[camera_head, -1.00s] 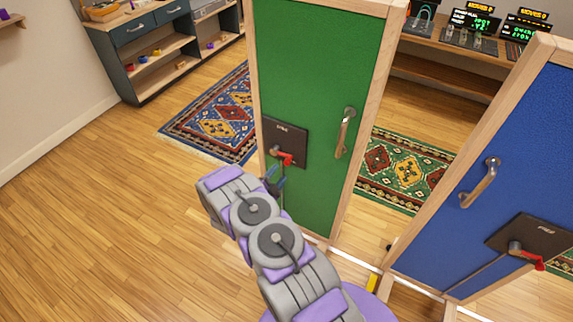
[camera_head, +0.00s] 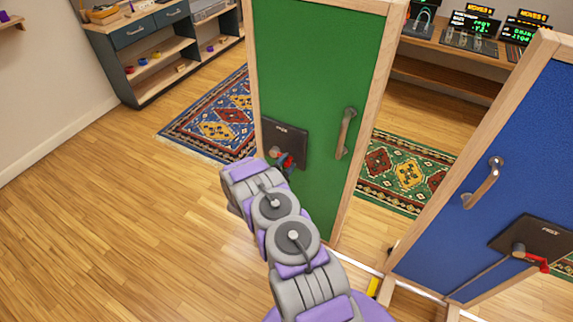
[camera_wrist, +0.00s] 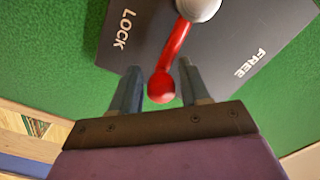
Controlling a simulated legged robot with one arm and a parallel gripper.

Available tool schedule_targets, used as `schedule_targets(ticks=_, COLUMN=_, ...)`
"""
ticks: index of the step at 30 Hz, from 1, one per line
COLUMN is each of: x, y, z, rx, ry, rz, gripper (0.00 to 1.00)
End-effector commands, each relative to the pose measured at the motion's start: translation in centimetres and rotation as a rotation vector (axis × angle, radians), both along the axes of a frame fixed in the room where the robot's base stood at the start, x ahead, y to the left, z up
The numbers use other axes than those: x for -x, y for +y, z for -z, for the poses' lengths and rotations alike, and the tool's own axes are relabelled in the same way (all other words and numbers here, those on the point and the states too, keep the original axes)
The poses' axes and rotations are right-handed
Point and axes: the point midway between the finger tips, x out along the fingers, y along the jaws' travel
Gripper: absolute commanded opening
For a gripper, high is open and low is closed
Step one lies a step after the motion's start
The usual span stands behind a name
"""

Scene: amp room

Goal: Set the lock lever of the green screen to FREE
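The green screen (camera_head: 315,70) stands upright in the head view, with a dark lock plate (camera_head: 287,133) on its face. The red lock lever (camera_head: 288,160) shows there, partly hidden by my gripper (camera_head: 284,164). In the wrist view, the plate (camera_wrist: 150,35) reads LOCK on the left and FREE on the right. The lever (camera_wrist: 175,47) runs from its grey pivot (camera_wrist: 199,8) to a round red knob (camera_wrist: 161,88), pointing between the two words. My gripper (camera_wrist: 160,75) is open, with one finger on each side of the knob and small gaps showing.
Shelves (camera_head: 155,50) stand at the back left. The wooden floor (camera_head: 110,190) at left is clear.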

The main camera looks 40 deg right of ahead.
Motion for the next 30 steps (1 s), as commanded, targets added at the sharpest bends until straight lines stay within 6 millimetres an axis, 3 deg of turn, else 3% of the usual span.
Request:
schedule_targets(ticks=2, x=0.05, y=0.00, z=0.07, rx=-0.002, ry=0.002, rz=0.000, gripper=0.36)
schedule_targets(ticks=13, x=0.14, y=0.02, z=0.41, rx=-0.005, ry=0.007, rz=0.002, gripper=0.00)
schedule_targets(ticks=30, x=0.21, y=0.12, z=0.55, rx=0.001, ry=0.042, rz=0.002, gripper=0.00)
